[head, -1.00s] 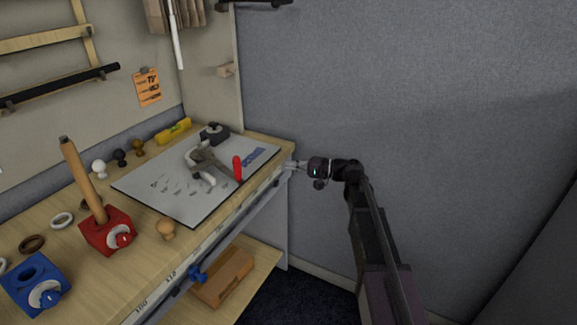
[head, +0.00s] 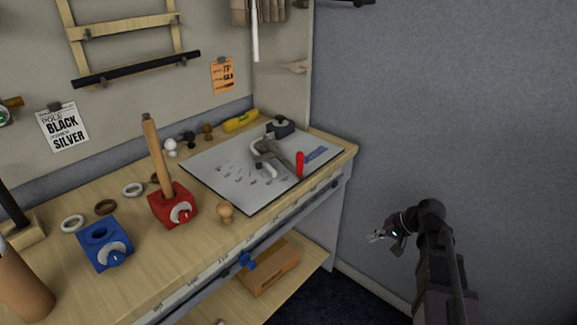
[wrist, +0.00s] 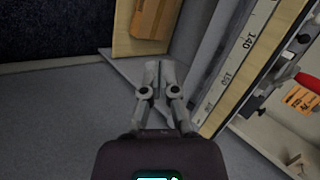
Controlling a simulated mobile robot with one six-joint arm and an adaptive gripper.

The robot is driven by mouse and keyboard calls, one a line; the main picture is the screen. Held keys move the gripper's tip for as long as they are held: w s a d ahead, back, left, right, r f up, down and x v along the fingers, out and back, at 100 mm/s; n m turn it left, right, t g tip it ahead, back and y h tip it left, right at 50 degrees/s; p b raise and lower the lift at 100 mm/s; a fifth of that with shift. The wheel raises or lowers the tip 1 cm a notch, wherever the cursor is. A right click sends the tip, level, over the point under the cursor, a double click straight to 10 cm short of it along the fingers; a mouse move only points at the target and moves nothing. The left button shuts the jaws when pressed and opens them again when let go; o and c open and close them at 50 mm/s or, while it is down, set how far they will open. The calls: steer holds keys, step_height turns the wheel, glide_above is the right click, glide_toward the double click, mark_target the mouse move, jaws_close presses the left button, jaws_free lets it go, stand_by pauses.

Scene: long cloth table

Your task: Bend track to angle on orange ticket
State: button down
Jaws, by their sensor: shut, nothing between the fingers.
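The orange ticket (head: 223,75) is clipped to the back board; its print is too small to read surely. It also shows at the right of the wrist view (wrist: 300,98). A grey bending tool with a red handle (head: 300,164) lies on the pale mat (head: 222,190) at the bench's right end. A white curved piece (head: 262,172) lies at the tool; I cannot tell whether it is the track or whether it is clamped. My gripper (head: 376,236) is shut and empty, in free air to the right of the bench and below its top. Its fingertips (wrist: 160,66) meet in the wrist view.
A ruler strip (wrist: 250,38) runs along the bench's front edge. A red block with a wooden pole (head: 172,204), a blue block (head: 104,245) and a wooden knob (head: 226,212) stand near the front. A brown box (head: 270,268) lies on the lower shelf. The grey wall (head: 450,100) is at the right.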

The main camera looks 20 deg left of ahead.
steer(key=s+d+f+h, duration=0.5)
steer(key=s+d+h, duration=0.15)
steer(key=d, duration=0.25)
steer(key=w+a+r+n+t+h, duration=0.4)
steer(key=a+r+h, duration=0.1)
steer(key=a, duration=0.4)
steer(key=w+a+r+n+t+h, duration=0.4)
steer(key=a+h, duration=0.1)
steer(key=a, duration=0.4)
steer(key=s+a+r+n+t, duration=0.1)
steer(key=a+r+t, duration=0.1)
steer(key=a, duration=0.6)
steer(key=s+a+r+n+t, duration=0.1)
steer(key=a+r+n+t, duration=0.1)
steer(key=a+r, duration=0.3)
steer(key=s+a+r+n+t+y, duration=0.1)
steer(key=s+a+r+n+t, duration=0.1)
steer(key=a, duration=0.8)
steer(key=shift+a+r+t, duration=0.4)
steer(key=shift+r+t, duration=0.25)
steer(key=shift+t, duration=0.55)
steer(key=shift+w+d, duration=0.1)
steer(key=shift+w, duration=0.05)
